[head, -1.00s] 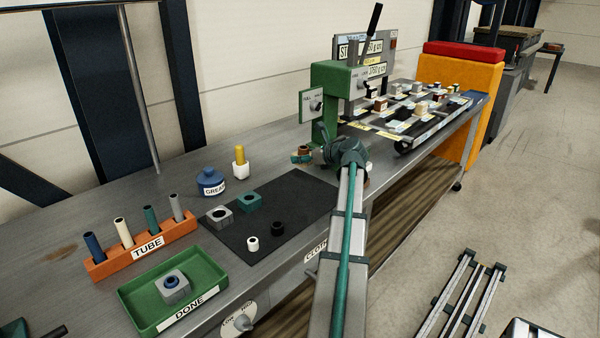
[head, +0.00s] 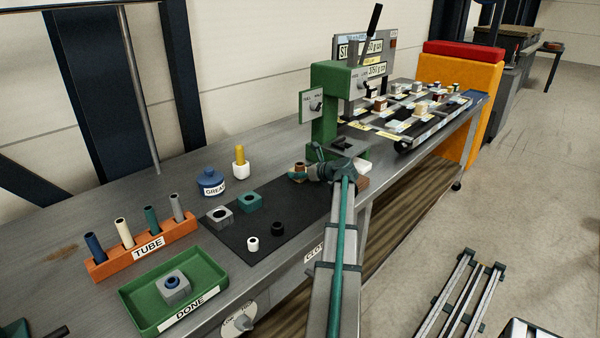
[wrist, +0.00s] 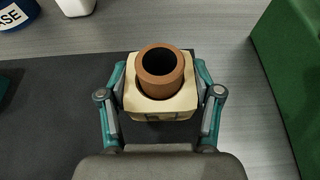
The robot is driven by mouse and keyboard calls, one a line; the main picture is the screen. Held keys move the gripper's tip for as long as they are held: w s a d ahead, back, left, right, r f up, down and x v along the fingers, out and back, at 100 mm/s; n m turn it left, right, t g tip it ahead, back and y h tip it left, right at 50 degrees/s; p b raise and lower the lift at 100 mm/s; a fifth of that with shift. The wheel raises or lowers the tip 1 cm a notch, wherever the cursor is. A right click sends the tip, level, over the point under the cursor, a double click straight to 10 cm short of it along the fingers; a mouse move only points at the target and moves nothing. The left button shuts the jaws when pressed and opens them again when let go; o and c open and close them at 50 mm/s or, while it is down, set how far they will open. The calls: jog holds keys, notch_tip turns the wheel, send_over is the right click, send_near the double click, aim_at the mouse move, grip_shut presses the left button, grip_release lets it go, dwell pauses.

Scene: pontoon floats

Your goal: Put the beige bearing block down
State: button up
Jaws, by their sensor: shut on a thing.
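The beige bearing block (wrist: 186,103) sits between the two fingers of my gripper (wrist: 163,90) in the wrist view. A brown bushing (wrist: 160,86) stands up out of its bore. My gripper (head: 300,173) is shut on the block, and in the head view the block is small and partly hidden by the fingers. The block shows over the far edge of the black cloth (head: 285,190), near its far right corner. I cannot tell whether its underside touches anything.
The green press (head: 323,118) stands close on the right. Grey and teal blocks and two small rings lie on the cloth. The green DONE tray (head: 200,308) holds a grey block.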

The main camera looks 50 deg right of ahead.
jog(key=o, duration=1.4)
jog(key=shift+f, duration=0.1)
jog(key=shift+s+r, duration=0.15)
jog(key=shift+r, duration=0.05)
jog(key=v, duration=1.1)
jog(key=shift+s+a+r+b, duration=0.15)
jog(key=shift+s+b, duration=0.15)
jog(key=shift+b, duration=0.05)
